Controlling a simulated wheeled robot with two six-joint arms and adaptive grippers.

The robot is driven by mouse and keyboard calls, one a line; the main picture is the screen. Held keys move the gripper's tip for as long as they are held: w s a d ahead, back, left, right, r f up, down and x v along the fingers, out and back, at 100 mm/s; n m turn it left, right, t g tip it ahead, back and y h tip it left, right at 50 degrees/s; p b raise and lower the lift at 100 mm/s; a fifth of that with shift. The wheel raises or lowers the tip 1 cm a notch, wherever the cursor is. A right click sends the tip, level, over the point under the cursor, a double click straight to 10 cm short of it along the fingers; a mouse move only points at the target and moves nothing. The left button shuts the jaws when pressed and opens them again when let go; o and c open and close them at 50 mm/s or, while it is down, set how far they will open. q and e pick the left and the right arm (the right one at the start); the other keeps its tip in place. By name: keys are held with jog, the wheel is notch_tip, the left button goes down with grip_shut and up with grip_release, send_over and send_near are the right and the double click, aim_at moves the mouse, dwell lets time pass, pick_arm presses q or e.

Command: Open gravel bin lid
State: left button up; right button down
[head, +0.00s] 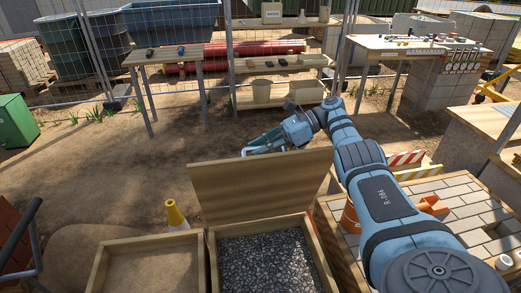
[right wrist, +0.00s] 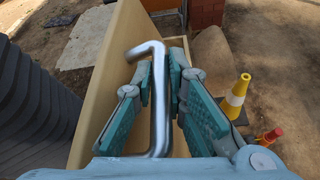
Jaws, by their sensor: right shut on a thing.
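The gravel bin (head: 315,229) is a wooden box filled with grey gravel (head: 268,262), at the bottom centre of the head view. Its wooden lid (head: 258,187) stands raised along the bin's far edge, with the gravel exposed. My right gripper (head: 262,146) is at the lid's top edge, partly hidden behind it. In the right wrist view a bent silver bar handle (right wrist: 159,105) runs between the teal fingers, and my right gripper is shut on it. The tan lid panel (right wrist: 112,60) lies beside the handle. My left gripper is not in view.
A second wooden bin (head: 150,265) with brown contents adjoins on the left. A yellow and white cone (head: 175,215) stands behind it. A paver-topped surface (head: 470,210) and a striped barrier (head: 405,158) are on the right. Bare ground lies behind the lid.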

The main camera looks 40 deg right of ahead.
jog(key=c, duration=1.9)
grip_release()
jog(key=shift+c, duration=0.2)
jog(key=shift+o, duration=0.2)
jog(key=shift+w+f, duration=0.1)
notch_tip(320, 180, up, 10)
